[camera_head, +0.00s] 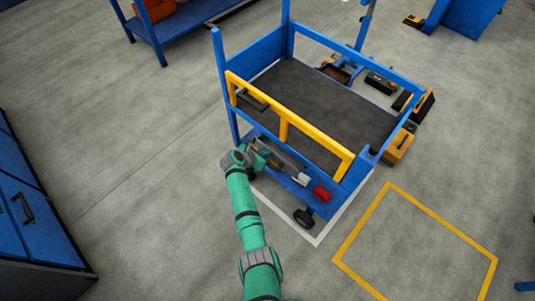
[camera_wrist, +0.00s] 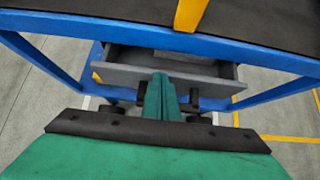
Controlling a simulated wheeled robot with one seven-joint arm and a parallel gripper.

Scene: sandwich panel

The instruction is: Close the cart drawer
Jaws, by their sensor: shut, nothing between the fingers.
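The blue cart (camera_head: 258,53) with yellow front rails (camera_head: 283,130) stands in the middle of the head view. In the wrist view, its grey drawer (camera_wrist: 205,88) is pulled partly out below the blue frame, with its inside showing above the front panel. A dark handle (camera_wrist: 194,97) sits on the drawer front, partly hidden by my fingers. My gripper (camera_wrist: 160,82) is shut and empty, its green fingers in front of the middle of the drawer front. I cannot tell whether they touch it. In the head view my gripper (camera_head: 266,160) is at the cart's near side, below the yellow rail.
A red item (camera_head: 321,193) lies low on the cart's near side. Tools and cases, including a yellow case (camera_head: 398,147), are at its right. A blue cabinet (camera_head: 30,220) stands at left. The yellow-outlined floor square (camera_head: 415,240) is clear.

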